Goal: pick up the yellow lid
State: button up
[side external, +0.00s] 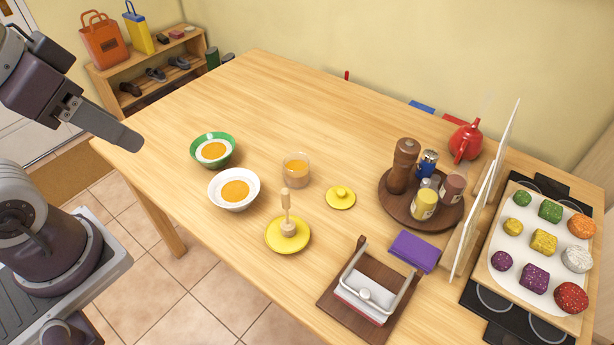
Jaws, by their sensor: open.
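The yellow lid (340,198) is a small round disc with a knob on top. It lies flat on the wooden table, knob up, just right of a glass cup (296,170) of orange contents. A second yellow disc (289,240) with an upright pale wooden post (286,212) stands nearer the front edge. My gripper (128,138) is at the far left, above the table's left corner and well away from the lid. It is open, and nothing shows in it. The gap between its fingers is hard to make out from this side.
A green bowl (213,136) and a white bowl (234,205) stand left of the cup. A dark round tray (387,204) with a pepper mill and jars stands right of the lid. A napkin holder (368,283) is at the front. The back left of the table is clear.

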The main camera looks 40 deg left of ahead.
jog(key=m+g+h, duration=0.4)
jog(key=m, duration=1)
send_over(341, 191)
jog(key=s+a, duration=0.2)
jog(key=a, duration=0.1)
notch_tip(341, 191, down, 30)
jog(key=x, duration=0.7)
jog(key=shift+w+d, duration=0.1)
jog(key=shift+w, duration=0.3)
grip_shut()
